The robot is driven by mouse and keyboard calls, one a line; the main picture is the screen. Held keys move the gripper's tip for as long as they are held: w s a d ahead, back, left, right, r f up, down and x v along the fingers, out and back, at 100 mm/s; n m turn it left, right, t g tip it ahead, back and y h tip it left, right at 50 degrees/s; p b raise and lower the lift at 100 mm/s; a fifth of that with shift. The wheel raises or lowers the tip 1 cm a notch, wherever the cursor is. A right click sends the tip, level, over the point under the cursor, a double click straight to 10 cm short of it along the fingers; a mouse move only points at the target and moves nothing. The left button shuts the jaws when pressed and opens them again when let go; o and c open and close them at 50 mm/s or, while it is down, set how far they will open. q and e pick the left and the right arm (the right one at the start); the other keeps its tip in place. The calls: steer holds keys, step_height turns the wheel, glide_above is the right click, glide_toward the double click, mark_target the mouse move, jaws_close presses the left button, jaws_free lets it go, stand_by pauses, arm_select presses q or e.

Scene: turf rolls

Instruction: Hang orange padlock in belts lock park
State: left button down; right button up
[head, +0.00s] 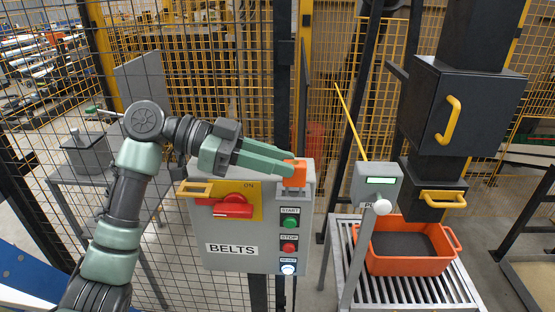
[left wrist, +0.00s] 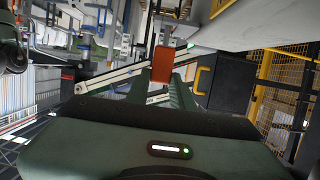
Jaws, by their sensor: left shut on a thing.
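My left gripper (head: 291,167) is shut on the orange padlock (head: 295,178) at the upper right corner of the grey BELTS control box (head: 210,255). The padlock also shows between the fingers in the left wrist view (left wrist: 162,64). In the head view it overlaps the box's top right, above the START button; I cannot tell whether it touches the box or hangs on anything there. Its shackle is hidden. The box carries a red rotary handle (head: 232,207) on a yellow plate, with a yellow bracket (head: 195,189) at its left. My right gripper is not in view.
A grey post panel (head: 377,185) with a green display stands right of the box. Behind it an orange bin (head: 408,263) of dark material sits on a roller conveyor (head: 420,292). A dark machine with yellow handles (head: 453,120) rises above. Mesh fencing (head: 210,60) closes the back.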

arm_select(q)
steer(key=shift+f+b, duration=0.85)
steer(key=shift+f, duration=0.35)
steer(key=c, duration=1.1)
jaws_free()
steer(key=shift+r, duration=0.1)
steer(key=shift+c, duration=0.2)
step_height(320, 180, up, 20)
steer(key=b, duration=0.2)
